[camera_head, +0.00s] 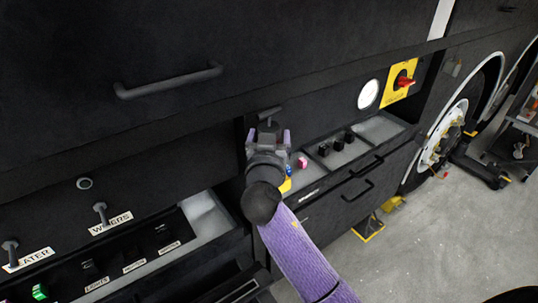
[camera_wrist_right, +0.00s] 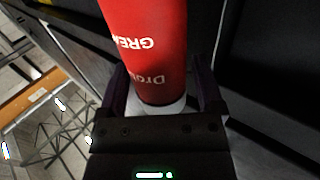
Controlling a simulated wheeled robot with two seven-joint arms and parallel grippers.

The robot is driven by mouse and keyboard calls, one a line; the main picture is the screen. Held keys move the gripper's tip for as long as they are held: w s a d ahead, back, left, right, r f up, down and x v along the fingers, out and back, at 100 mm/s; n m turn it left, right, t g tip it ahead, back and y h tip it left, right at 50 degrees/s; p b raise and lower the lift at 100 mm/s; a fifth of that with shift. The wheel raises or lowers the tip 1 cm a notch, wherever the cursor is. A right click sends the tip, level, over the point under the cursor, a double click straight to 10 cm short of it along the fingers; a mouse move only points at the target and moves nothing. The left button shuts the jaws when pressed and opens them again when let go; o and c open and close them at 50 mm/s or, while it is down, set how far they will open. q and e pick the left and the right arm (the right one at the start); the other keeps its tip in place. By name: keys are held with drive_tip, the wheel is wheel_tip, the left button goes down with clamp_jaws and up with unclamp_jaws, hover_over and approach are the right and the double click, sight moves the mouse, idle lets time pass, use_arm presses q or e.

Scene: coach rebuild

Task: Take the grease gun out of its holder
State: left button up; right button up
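The grease gun (camera_wrist_right: 155,50) shows in the right wrist view as a red cylinder with white lettering and a pale end. Its far end runs out of the top of that view. My right gripper (camera_head: 268,136) is at the dark coach side in the head view, with its fingers spread apart. In the right wrist view the fingers stand on either side of the red cylinder, with narrow gaps that look clear. A small dark T-shaped part (camera_head: 268,114) shows just beyond the gripper; I cannot tell if it belongs to the gun. The holder cannot be made out. My left gripper is out of view.
An open drawer (camera_head: 377,130) with small dark items lies right of my gripper. A switch panel (camera_head: 130,252) is at the lower left, and a long handle (camera_head: 168,82) is above. A red switch on a yellow plate (camera_head: 400,82) and a wheel (camera_head: 447,130) are further right.

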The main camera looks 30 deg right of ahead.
clamp_jaws()
